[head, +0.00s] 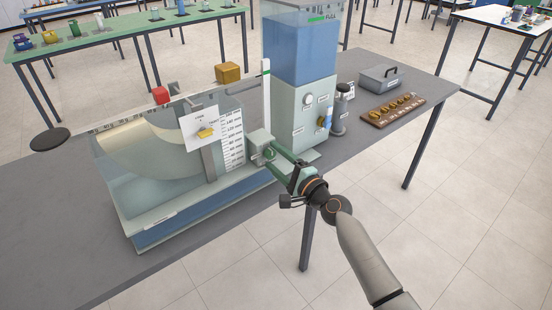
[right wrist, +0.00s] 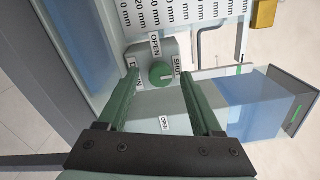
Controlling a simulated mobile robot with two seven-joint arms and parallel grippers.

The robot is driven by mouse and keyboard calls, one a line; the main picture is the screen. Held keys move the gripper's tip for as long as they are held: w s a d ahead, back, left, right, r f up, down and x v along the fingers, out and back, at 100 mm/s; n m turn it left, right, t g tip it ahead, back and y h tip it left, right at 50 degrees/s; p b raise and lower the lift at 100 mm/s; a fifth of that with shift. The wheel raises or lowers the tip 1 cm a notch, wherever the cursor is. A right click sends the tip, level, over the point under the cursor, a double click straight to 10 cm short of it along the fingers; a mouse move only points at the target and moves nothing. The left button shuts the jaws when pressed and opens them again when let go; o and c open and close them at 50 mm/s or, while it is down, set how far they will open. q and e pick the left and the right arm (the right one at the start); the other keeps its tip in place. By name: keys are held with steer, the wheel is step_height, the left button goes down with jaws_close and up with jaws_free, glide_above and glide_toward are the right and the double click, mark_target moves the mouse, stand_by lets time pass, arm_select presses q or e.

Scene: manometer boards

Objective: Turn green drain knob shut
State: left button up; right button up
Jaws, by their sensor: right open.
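The green drain knob (right wrist: 161,75) sits on a pale block at the end of the water tank. In the right wrist view, labels reading OPEN (right wrist: 155,45) and SHUT (right wrist: 176,66) are beside it, and another label is partly hidden behind a finger. A small light mark shows on the knob, but I cannot tell exactly how it points. My right gripper (right wrist: 158,81) is open, with its two green fingers on either side of the knob and no clear contact. In the head view the right gripper (head: 277,153) reaches the block and mostly hides the knob. My left gripper is out of view.
A tall blue water unit (head: 300,50) stands behind the block. A wooden weight rack (head: 393,110) and grey box (head: 381,78) lie right. Free tabletop is at left.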

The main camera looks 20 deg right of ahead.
steer(key=shift+s+d, duration=0.2)
steer(key=shift+s, duration=0.3)
steer(key=v, duration=1.1)
steer(key=shift+s, duration=0.25)
